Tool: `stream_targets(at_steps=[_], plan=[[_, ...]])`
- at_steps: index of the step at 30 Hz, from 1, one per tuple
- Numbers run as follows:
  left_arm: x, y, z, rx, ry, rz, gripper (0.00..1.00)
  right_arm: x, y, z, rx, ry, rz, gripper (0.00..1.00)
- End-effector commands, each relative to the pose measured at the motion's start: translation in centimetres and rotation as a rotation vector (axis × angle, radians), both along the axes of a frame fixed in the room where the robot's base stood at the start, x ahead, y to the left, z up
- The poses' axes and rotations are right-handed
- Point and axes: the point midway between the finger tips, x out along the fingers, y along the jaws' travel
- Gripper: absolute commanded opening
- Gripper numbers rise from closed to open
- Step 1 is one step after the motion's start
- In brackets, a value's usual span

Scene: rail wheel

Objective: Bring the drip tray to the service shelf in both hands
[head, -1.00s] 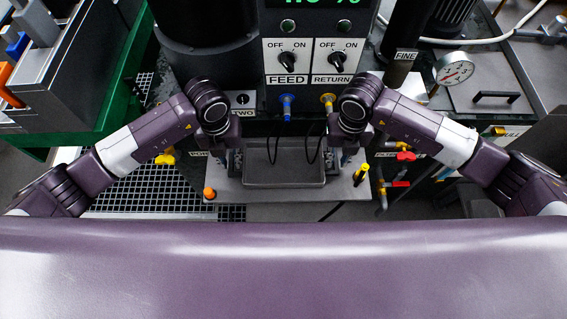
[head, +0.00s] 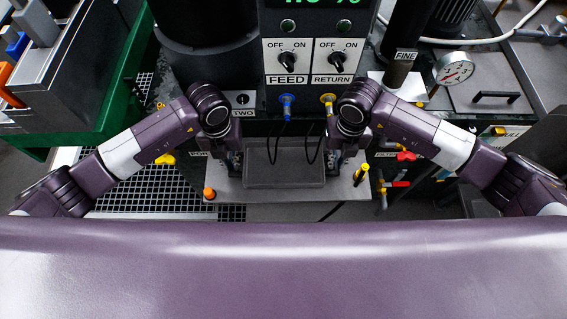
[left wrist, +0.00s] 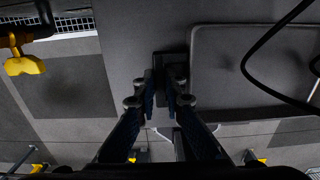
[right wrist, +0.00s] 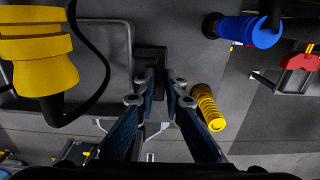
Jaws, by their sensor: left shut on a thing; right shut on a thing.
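The drip tray (head: 284,168) is a shallow grey rectangular tray between my two grippers in the head view. My left gripper (head: 236,163) is at its left end; in the left wrist view its fingers (left wrist: 172,75) are shut on a dark tab at the tray's side (left wrist: 250,75). My right gripper (head: 334,163) is at the right end; in the right wrist view its fingers (right wrist: 160,77) are shut on a matching dark tab beside the tray rim (right wrist: 130,50). Two black hoses hang over the tray. The service shelf cannot be told for sure.
A grey plate (head: 260,194) lies below the tray, with an orange knob (head: 209,193) at left and a yellow grip (head: 362,172) at right. Behind stands the FEED/RETURN panel (head: 312,62). Red-handled valves (head: 405,156) are at right; floor grating (head: 150,190) is at left.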

Motion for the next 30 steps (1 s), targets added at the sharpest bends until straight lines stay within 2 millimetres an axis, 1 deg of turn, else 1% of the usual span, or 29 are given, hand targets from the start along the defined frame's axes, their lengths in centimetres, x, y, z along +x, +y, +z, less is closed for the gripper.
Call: stream_targets(at_steps=[7,11,24,30], plan=[[0.1,0.0,0.2,-0.001,-0.002,0.000,0.00,0.1,0.0,0.2,0.001,-0.002,0.000,0.00],[0.1,0.0,0.7,-0.001,-0.002,0.000,0.00,0.1,0.0,0.7,0.001,-0.002,0.000,0.00],[0.0,0.0,4.4,-0.001,-0.001,0.000,0.00,0.1,0.0,4.4,0.001,-0.002,0.000,0.00],[0.0,0.0,5.1,-0.001,-0.001,0.000,0.00,0.1,0.0,5.1,0.000,-0.001,0.000,0.00]])
